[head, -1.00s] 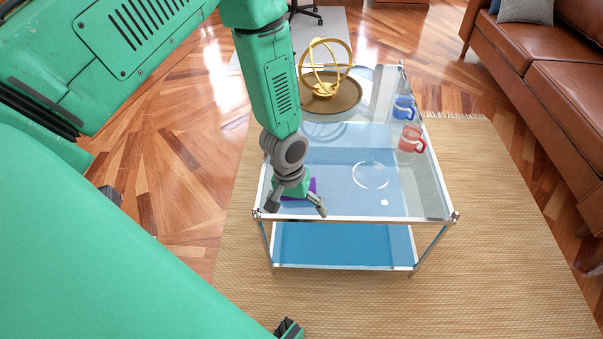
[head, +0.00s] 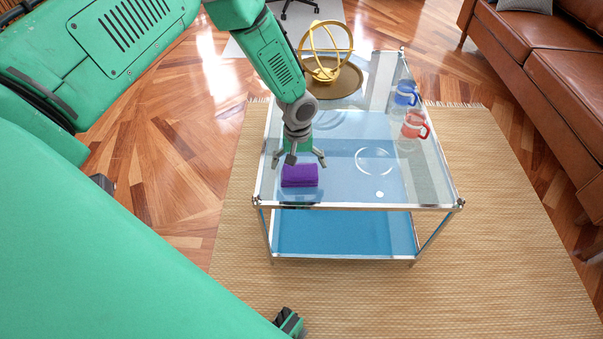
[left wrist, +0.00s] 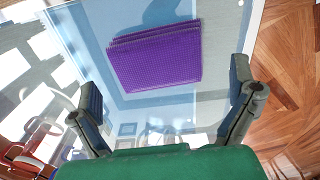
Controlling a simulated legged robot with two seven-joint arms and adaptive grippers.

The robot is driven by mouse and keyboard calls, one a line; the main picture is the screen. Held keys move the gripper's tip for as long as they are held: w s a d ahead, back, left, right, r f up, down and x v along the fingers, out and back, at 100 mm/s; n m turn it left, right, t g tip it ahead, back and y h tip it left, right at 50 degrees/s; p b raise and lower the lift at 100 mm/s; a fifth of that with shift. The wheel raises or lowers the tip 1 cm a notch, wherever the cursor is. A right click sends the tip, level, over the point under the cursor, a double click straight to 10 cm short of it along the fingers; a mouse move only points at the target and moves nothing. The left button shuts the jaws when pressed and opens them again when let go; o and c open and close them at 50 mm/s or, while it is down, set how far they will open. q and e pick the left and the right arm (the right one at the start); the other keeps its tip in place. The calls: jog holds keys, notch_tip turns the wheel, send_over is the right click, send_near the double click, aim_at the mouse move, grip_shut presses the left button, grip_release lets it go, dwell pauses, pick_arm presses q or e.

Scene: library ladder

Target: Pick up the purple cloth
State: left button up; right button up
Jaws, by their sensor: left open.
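The folded purple cloth (head: 299,175) lies on the glass table top (head: 335,190) near its front left part. It also shows in the left wrist view (left wrist: 155,57), flat and uncovered, ahead of the fingers. My left gripper (head: 300,161) is just behind the cloth in the head view, with its fingers spread wide and empty. In the left wrist view the two fingers of the left gripper (left wrist: 170,100) stand apart, with the cloth beyond the space between them. I cannot tell its exact height above the glass.
A red mug (head: 413,130) and a blue mug (head: 403,93) stand at the table's right side. A gold ring ornament (head: 325,50) stands on a brown round tray (head: 340,88) at the back. A clear round glass item (head: 374,161) is right of the cloth. A leather sofa (head: 545,75) is at right.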

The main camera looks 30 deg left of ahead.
aim_at(298, 171)
pick_arm(q)
jog(key=f, duration=0.2)
jog(key=a+f+b, duration=0.1)
jog(key=f, duration=0.1)
jog(key=shift+w+f, duration=0.1)
jog(key=shift+f, duration=0.15)
jog(key=shift+d+f, duration=0.1)
jog(key=shift+d, duration=0.25)
jog(key=shift+d+r, duration=0.25)
jog(key=shift+d, duration=0.3)
jog(key=shift+c, duration=0.5)
jog(key=shift+a, duration=0.15)
jog(key=c, duration=0.6)
jog(key=shift+a+f, duration=0.1)
jog(key=shift+a, duration=0.15)
jog(key=shift+c, duration=1.4)
jog(key=shift+a+f, duration=0.15)
jog(key=shift+a, duration=0.25)
jog(key=shift+c, duration=0.4)
jog(key=shift+d+r, duration=0.2)
jog(key=shift+r, duration=0.15)
jog(key=shift+c, duration=0.2)
notch_tip(298, 171, up, 8)
jog(key=shift+d+r+p, duration=0.1)
jog(key=shift+d+p, duration=0.05)
jog(key=shift+p, duration=1)
jog(key=shift+r, duration=0.65)
pick_arm(e)
jog(key=shift+a+r, duration=0.25)
jog(key=shift+r, duration=0.5)
